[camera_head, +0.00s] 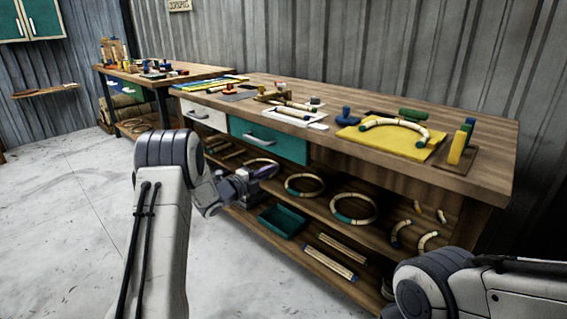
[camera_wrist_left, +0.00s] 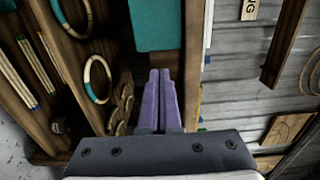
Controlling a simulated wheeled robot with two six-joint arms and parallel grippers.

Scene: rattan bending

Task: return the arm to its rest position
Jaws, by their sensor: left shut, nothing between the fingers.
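My left arm comes in from the lower left in the head view. Its gripper (camera_head: 266,172) is in front of the workbench (camera_head: 470,185), just below the teal drawer (camera_head: 268,139). In the left wrist view the purple fingers of the left gripper (camera_wrist_left: 160,75) are together, with nothing between them. The teal drawer front (camera_wrist_left: 156,25) shows beyond the fingertips. My right arm (camera_head: 480,290) shows at the lower right of the head view, and its gripper is out of the frame.
The bench top holds a yellow board (camera_head: 385,151) with a curved rattan piece (camera_head: 395,123) on it. The lower shelves hold rattan rings (camera_head: 353,208), a teal tray (camera_head: 281,221) and straight sticks (camera_head: 330,262). A second bench (camera_head: 195,72) stands at the back left. The floor at left is clear.

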